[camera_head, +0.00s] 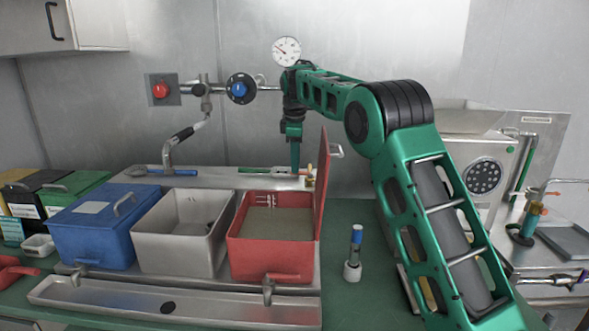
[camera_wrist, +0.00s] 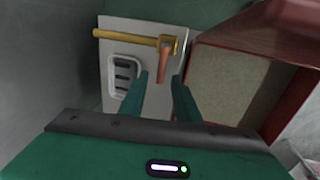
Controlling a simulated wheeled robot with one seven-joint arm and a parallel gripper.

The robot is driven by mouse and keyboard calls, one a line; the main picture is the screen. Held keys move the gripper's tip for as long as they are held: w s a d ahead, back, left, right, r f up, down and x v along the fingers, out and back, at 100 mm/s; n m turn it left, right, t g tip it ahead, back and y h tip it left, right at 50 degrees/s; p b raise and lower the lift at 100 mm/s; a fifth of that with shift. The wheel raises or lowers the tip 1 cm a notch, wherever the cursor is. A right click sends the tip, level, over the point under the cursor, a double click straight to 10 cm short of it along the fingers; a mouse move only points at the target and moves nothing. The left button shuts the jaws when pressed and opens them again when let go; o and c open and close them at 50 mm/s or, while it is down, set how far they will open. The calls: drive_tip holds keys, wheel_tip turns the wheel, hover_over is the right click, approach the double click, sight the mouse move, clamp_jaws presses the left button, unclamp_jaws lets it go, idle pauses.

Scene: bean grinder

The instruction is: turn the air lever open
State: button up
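A brass pipe (camera_wrist: 125,35) with a copper-orange lever (camera_wrist: 163,62) sits on a pale plate in the wrist view; this lever looks like the air lever. A small brass fitting (camera_head: 310,178) shows in the head view on the back ledge, behind the red box's raised lid. My gripper (camera_wrist: 160,78) points down above the plate, with its two teal fingers apart. The lever's free end appears between the fingertips in the picture; I see no clear contact. In the head view my gripper (camera_head: 295,168) is above the ledge, just left of the lid.
The open red box (camera_head: 270,273) stands close by, its upright lid (camera_head: 322,190) right beside my gripper. A grey bin (camera_head: 178,255) and a blue box (camera_head: 90,245) stand further left. A pressure gauge (camera_head: 287,50) and piping are on the wall behind.

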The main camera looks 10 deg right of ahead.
drive_tip(key=shift+w+f, duration=0.2)
drive_tip(key=shift+f, duration=0.85)
